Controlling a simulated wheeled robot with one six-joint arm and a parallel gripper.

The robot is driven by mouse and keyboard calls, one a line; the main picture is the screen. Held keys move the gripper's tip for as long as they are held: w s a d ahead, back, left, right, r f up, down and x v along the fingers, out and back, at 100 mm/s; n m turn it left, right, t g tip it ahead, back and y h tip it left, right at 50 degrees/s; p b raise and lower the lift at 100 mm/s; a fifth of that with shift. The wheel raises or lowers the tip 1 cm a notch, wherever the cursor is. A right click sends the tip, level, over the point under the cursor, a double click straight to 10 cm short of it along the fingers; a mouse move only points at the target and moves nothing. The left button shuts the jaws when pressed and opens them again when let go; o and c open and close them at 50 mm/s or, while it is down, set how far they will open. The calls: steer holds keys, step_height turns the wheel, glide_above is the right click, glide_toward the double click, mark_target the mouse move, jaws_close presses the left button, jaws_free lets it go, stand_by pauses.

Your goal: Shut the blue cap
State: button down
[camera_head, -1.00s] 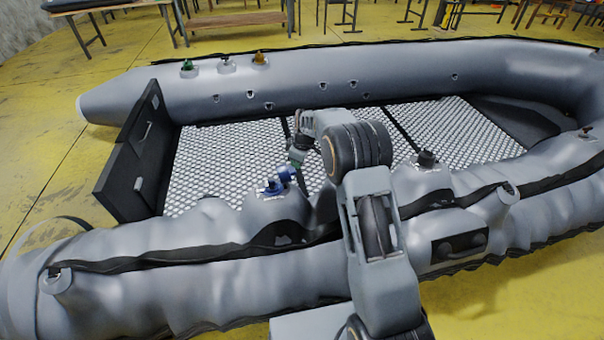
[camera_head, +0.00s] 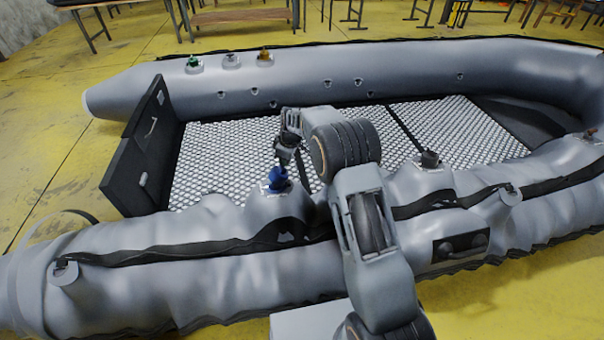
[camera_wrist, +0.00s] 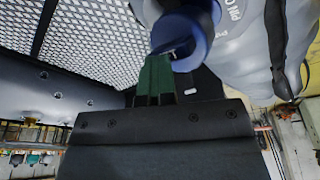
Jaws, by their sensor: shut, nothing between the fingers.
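The blue cap (camera_head: 277,178) stands upright on the near tube of the grey inflatable boat, at the tube's inner edge. It seems to sit over its valve, but I cannot tell whether it is fully seated. In the wrist view the cap (camera_wrist: 203,22) is large at top centre, with a round blue rim. My gripper (camera_head: 284,158) is just above the cap in the head view. Its green fingers (camera_wrist: 155,75) are shut and empty, with their tips at the cap's edge; contact is unclear. The dark gripper body hides the lower wrist view.
The near tube (camera_head: 150,255) carries black straps. A black valve (camera_head: 429,159) stands to the right. Green, grey and orange caps (camera_head: 264,54) line the far tube. The black transom board (camera_head: 135,160) is at left. The patterned floor (camera_head: 225,150) is clear.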

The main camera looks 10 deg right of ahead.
mark_target(275, 169)
steer(key=shift+s+a+f+g, duration=0.15)
steer(key=shift+s+a+f, duration=0.1)
steer(key=shift+a+f, duration=0.3)
steer(key=shift+s+a+f+g, duration=0.15)
steer(key=shift+s+a+f, duration=0.15)
steer(key=shift+f, duration=0.45)
steer(key=shift+a+f, duration=0.25)
steer(key=shift+a, duration=0.1)
steer(key=shift+s+a, duration=0.1)
steer(key=shift+a, duration=0.6)
steer(key=shift+a+r+p, duration=0.25)
steer(key=shift+r+p, duration=0.35)
steer(key=shift+r, duration=0.3)
steer(key=shift+w+d+r+p, duration=0.15)
steer(key=shift+r+p, duration=0.7)
steer(key=shift+r, duration=0.5)
steer(key=shift+w+d+r+p, duration=0.15)
steer(key=shift+r+p, duration=0.65)
steer(key=shift+r, duration=0.55)
